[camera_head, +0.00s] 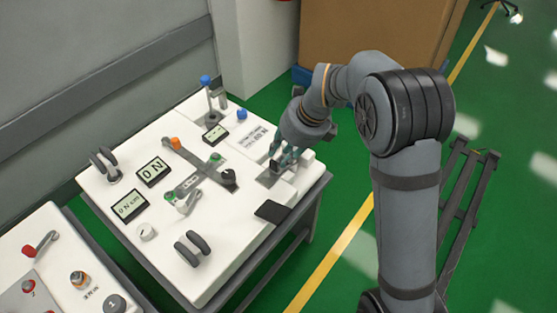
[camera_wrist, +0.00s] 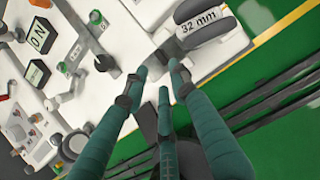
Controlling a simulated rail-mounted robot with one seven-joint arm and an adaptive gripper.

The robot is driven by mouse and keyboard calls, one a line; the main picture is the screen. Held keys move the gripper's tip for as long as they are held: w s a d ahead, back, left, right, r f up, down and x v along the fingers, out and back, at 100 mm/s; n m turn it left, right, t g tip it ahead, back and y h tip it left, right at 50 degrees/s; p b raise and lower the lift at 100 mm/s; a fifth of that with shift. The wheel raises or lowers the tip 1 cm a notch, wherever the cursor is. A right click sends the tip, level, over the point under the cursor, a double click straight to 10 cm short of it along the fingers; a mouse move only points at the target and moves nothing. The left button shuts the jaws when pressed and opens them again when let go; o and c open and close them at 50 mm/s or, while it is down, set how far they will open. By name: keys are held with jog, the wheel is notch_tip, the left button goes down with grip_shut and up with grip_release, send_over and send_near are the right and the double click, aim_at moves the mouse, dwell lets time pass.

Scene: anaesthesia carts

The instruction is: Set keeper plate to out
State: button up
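No part is legibly marked as the keeper plate, so I cannot tell which one it is. A small grey plate with a dark upright piece (camera_head: 273,165) sits at the right side of the white cart top (camera_head: 215,262). A flat dark plate (camera_head: 272,211) lies at the cart's right edge. My gripper (camera_head: 282,162) reaches down over the small grey plate and partly hides it. In the wrist view its teal fingers (camera_wrist: 155,72) are spread, with white surface showing between the tips. It appears to hold nothing. I cannot tell whether a fingertip touches the plate.
Around it stand a black knob (camera_head: 229,177), a long grey bar with an orange end (camera_head: 175,143), readouts (camera_head: 153,172) and blue-topped posts (camera_head: 206,80). The wrist view shows a "32 mm" readout (camera_wrist: 199,22). A second cart (camera_head: 60,285) stands at lower left. Green floor lies right.

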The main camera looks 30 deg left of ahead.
aim_at(275, 164)
jog(key=b+x, duration=0.1)
jog(key=x, duration=0.6)
jog(key=shift+w+a+f, duration=0.1)
jog(key=shift+w+f, duration=0.05)
jog(key=shift+f, duration=0.2)
jog(key=shift+c, duration=0.9)
grip_shut()
